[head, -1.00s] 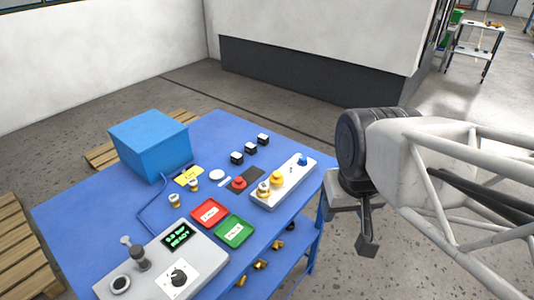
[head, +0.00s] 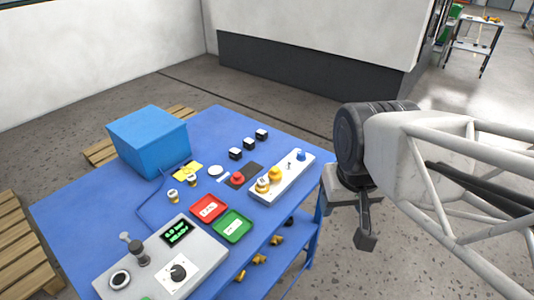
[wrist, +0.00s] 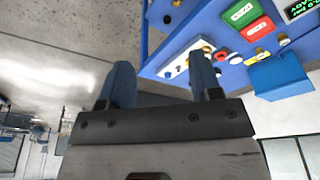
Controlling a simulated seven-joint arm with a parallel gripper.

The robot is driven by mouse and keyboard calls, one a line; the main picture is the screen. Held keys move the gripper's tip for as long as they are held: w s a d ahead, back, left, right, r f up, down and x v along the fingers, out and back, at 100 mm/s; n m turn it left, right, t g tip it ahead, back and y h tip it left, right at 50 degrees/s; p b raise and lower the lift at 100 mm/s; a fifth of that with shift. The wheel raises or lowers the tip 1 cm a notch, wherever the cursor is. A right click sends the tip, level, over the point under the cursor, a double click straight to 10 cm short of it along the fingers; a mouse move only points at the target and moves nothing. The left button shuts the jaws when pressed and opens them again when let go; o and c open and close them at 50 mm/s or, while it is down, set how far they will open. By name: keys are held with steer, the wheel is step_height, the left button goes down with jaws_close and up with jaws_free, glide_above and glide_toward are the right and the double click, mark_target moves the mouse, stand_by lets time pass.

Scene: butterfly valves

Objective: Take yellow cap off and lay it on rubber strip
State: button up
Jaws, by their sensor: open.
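The yellow cap (head: 275,174) sits on a long pale block (head: 284,184) near the table's right edge. A bare stem (head: 289,165) stands between it and a blue cap (head: 301,155); a brass-coloured fitting (head: 263,186) is at the near end. The dark rubber strip (head: 251,170) lies left of the block, with a red cap (head: 237,177) on it. My gripper (head: 364,238) hangs right of the table, apart from the block. In the wrist view my gripper (wrist: 162,72) is open and empty between its two fingers, which partly hide the pale block (wrist: 178,66).
A red tray (head: 208,220) and green tray (head: 247,239) lie in front of the strip. Several black-and-white blocks (head: 248,144) stand behind it. A blue box (head: 148,135) and a control panel (head: 147,275) are at the left.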

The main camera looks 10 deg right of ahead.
steer(key=shift+w, duration=0.1)
steer(key=n+g, duration=0.3)
steer(key=n, duration=0.9)
glide_above(273, 169)
steer(key=f, duration=1.3)
steer(key=shift+s+d+f, duration=0.15)
steer(key=shift+s+f, duration=0.05)
steer(key=shift+f, duration=0.05)
steer(key=shift+w+f, duration=0.25)
steer(key=shift+f, duration=1.3)
